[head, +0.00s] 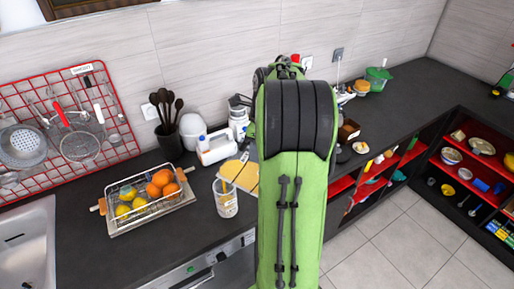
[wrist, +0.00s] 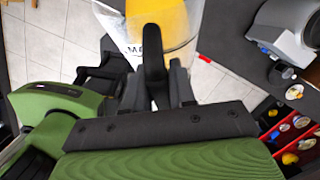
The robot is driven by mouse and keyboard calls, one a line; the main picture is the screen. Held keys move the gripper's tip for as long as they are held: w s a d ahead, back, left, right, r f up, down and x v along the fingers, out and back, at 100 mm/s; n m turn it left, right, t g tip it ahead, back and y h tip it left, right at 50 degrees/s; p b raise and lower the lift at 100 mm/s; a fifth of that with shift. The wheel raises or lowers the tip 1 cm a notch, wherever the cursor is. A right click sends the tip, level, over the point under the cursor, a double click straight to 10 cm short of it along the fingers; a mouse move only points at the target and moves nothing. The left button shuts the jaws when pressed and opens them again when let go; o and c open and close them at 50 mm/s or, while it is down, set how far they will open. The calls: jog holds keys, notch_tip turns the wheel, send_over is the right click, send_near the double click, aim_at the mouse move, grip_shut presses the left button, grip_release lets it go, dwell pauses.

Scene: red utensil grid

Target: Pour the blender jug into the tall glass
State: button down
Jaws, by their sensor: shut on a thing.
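A clear container with yellow contents and a printed label, which looks like the blender jug, shows at the top of the wrist view (wrist: 178,32), cut off by the frame edge. My gripper (wrist: 158,68) is shut on it by its dark handle. My arm hides my gripper there.
A fruit basket (head: 121,193) with oranges and lemons stands left of the jug. A grey appliance (wrist: 283,27) shows in the wrist view. Open red shelves (head: 474,165) are at right.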

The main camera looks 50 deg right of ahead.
jog(key=shift+w+a+f+g, duration=0.25)
jog(key=shift+w+g, duration=0.15)
jog(key=shift+w, duration=0.1)
dwell(2.9)
